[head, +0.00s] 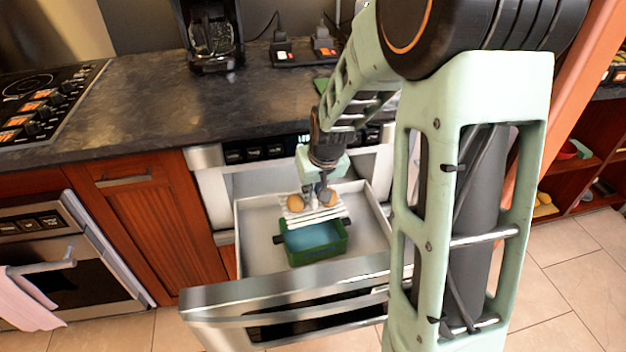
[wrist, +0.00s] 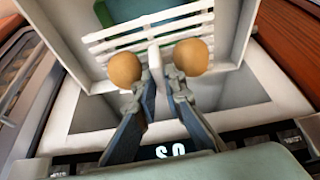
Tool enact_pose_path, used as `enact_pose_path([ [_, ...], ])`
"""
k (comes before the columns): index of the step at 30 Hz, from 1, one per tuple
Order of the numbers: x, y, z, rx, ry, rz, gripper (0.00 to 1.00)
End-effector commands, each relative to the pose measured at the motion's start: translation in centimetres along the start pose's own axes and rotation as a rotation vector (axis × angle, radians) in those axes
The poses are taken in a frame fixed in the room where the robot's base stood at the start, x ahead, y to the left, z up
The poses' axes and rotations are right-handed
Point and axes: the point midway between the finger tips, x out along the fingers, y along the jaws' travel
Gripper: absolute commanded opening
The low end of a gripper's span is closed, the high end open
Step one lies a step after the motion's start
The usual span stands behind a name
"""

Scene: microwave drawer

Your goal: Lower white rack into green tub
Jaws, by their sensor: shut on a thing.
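The white slatted rack (head: 316,216) is held by my gripper (head: 316,190), with two round brown items (head: 296,201) at its near side, one on each side of the fingers. In the wrist view my gripper (wrist: 162,78) is shut on the upright middle part of the rack (wrist: 154,58). The green tub (head: 318,252) sits in the open drawer, with blue showing inside and dark handles at its sides. The rack covers the tub's back part in the head view; the gap between them cannot be told. The tub's green edge (wrist: 120,10) shows beyond the slats.
The open microwave drawer (head: 262,238) has pale walls around the tub and free floor on both sides. Its steel front (head: 290,285) is nearest. The dark counter (head: 150,110) stands behind, with a coffee maker (head: 212,35) and a power strip (head: 303,50).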

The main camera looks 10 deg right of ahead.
Motion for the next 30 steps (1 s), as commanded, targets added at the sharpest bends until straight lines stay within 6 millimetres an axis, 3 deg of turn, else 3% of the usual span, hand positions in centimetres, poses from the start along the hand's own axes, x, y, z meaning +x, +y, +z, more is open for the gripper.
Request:
enact_pose_path([
  [11, 1.8, 0.0, 0.8, -0.002, 0.000, -0.001, 0.00],
  [21, 4.9, 0.0, 2.1, -0.002, 0.000, -0.001, 0.00],
  [30, 4.5, 0.0, 1.9, -0.002, 0.001, -0.001, 0.00],
])
